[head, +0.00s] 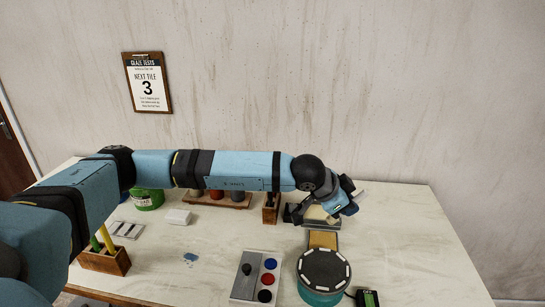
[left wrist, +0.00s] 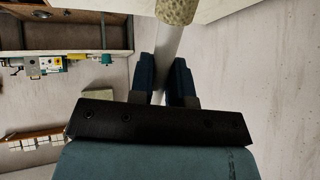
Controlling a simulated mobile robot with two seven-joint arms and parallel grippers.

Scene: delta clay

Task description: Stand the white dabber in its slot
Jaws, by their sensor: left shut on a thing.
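My left gripper (head: 341,203) is at the end of the arm that reaches across the table, above the tray at the back right. In the left wrist view the gripper (left wrist: 172,85) is shut on the white dabber (left wrist: 167,48), a pale rod with a tan, spongy tip at the top of the picture. A white end of the dabber (head: 359,193) shows past the fingers in the head view. A wooden holder (head: 104,263) at the front left has a green and a yellow handle standing in it. My right gripper is not in view.
A small wooden block (head: 270,216) stands under my forearm. A dark tray (head: 333,224) lies below the gripper. A turntable (head: 325,270) and a button panel (head: 255,277) stand in front. A white block (head: 177,217) and a green tin (head: 147,201) are at left.

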